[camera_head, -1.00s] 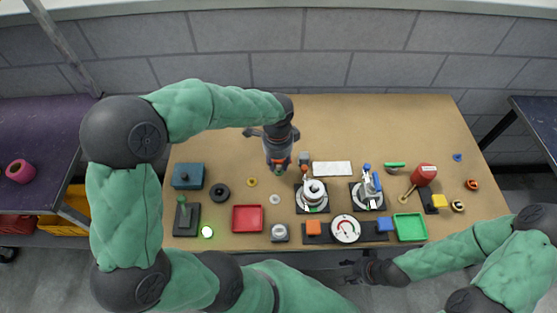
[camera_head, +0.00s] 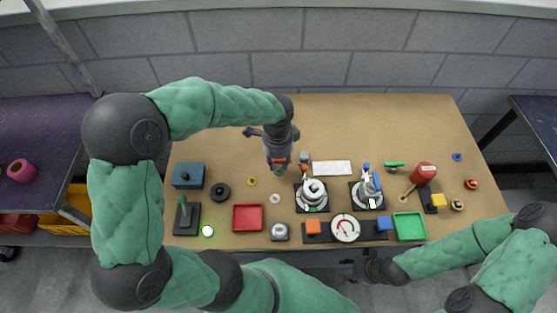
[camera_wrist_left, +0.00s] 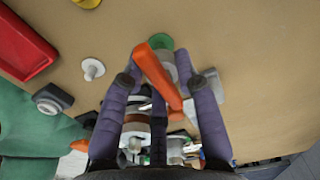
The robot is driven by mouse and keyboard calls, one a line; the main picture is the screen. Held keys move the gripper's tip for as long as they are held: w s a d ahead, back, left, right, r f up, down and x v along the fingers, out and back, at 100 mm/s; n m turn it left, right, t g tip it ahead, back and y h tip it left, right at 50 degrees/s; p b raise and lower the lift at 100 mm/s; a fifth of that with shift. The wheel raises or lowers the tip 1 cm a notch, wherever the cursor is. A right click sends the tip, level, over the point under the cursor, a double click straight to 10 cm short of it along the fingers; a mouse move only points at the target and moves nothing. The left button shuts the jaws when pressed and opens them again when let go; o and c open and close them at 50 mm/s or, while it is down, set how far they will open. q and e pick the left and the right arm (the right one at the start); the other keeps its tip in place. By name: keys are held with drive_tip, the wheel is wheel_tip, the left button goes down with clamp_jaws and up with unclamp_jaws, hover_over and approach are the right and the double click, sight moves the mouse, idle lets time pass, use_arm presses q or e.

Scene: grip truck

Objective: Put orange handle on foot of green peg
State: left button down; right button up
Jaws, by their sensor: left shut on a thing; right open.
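My left gripper (camera_head: 279,161) points down over the middle of the table, left of the round fixtures. It is shut on the orange handle (camera_wrist_left: 157,75), which slants between its fingers in the left wrist view. A green round piece (camera_wrist_left: 160,41) with a grey part beside it lies just past the handle's upper end; green also shows below the gripper in the head view (camera_head: 279,173). I cannot tell whether handle and green piece touch. The green piece's foot is partly hidden. My right gripper (camera_head: 366,268) is open and empty off the table's front edge.
Two round fixtures (camera_head: 313,194) (camera_head: 367,190), a gauge (camera_head: 345,228), a red tray (camera_head: 247,218) and a green tray (camera_head: 410,226) stand nearby. A green bar (camera_head: 394,164) lies to the right. A white knob (camera_wrist_left: 93,69) is left of my left gripper. The table's back is clear.

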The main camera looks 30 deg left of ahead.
sight(278, 163)
use_arm(q)
drive_tip(key=shift+f+b, duration=0.4)
drive_tip(key=shift+f, duration=0.65)
idle(0.4)
drive_tip(key=shift+f, duration=0.45)
idle(1.3)
drive_tip(key=c, duration=0.8)
unclamp_jaws()
drive_tip(key=shift+c, duration=0.2)
drive_tip(key=o, duration=0.3)
drive_tip(key=shift+r+p, duration=2.55)
drive_tip(key=shift+r, duration=0.4)
drive_tip(key=shift+w+r+p, duration=0.4)
drive_tip(key=shift+r+p, duration=0.4)
